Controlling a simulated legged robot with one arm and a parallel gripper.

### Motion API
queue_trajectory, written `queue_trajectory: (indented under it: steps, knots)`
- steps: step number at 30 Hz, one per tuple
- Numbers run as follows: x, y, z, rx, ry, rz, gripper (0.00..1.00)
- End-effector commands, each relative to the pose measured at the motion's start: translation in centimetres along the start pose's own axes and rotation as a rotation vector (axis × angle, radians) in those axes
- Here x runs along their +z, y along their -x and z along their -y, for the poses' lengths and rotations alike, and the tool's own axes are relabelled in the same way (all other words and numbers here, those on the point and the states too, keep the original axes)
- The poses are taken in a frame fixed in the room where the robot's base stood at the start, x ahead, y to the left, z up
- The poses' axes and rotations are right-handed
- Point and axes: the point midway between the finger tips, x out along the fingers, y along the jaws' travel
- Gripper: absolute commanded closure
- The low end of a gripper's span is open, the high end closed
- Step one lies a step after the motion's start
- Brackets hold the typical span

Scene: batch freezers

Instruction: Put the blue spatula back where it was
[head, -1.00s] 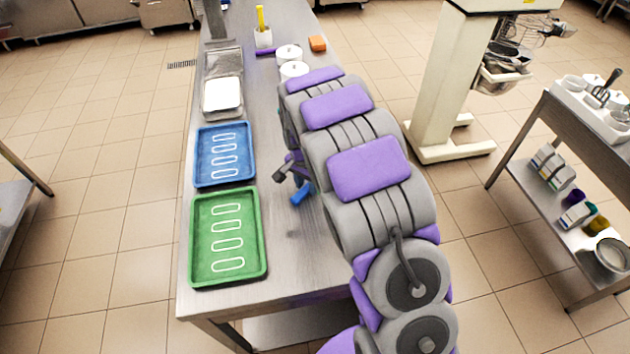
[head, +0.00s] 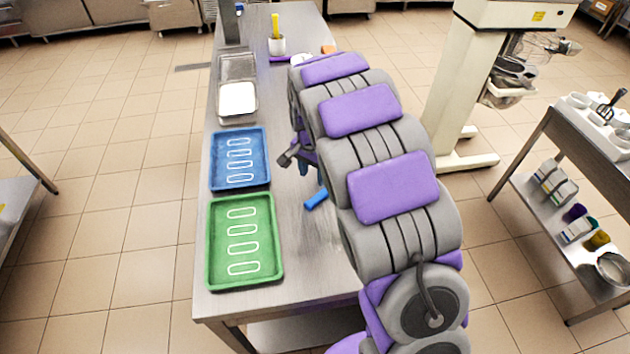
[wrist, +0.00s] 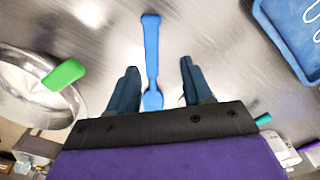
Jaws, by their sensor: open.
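The blue spatula (wrist: 151,50) lies on the steel table in the wrist view, its lower end between the fingers of my gripper (wrist: 158,68). My gripper is open, with clear gaps to the spatula on both sides. In the head view a blue end of the spatula (head: 316,198) shows on the table beside my arm. My arm hides the rest of it and most of my gripper there. A white pot (head: 277,46) holding a yellow-handled tool (head: 275,24) stands at the far end of the table.
A blue tray (head: 214,160) and a green tray (head: 211,250) lie along the table's left side, with steel pans (head: 238,68) beyond. A round container with a green-handled tool (wrist: 65,74) is left in the wrist view. A shelf cart (head: 525,180) stands right.

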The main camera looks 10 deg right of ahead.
Motion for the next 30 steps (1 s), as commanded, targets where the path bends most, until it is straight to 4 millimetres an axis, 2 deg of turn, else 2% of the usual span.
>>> queue_trajectory:
  steps: [1, 4, 12, 16, 19, 23, 30]
  knots:
    - [-0.2, 1.2, -0.2, -0.003, -0.003, 0.001, 0.50]
    - [-0.7, 2.5, -0.6, -0.005, -0.003, 0.007, 0.50]
    - [-0.1, 3.6, -0.3, 0.001, 0.001, 0.002, 0.50]
    - [1.1, 5.0, -1.5, 0.011, 0.030, 0.000, 0.50]
    - [2.6, 6.8, -4.0, 0.022, 0.077, 0.006, 0.50]
    - [4.8, 9.2, -8.3, 0.036, 0.159, 0.027, 0.50]
    - [9.8, 12.1, -15.9, 0.043, 0.326, 0.074, 0.50]
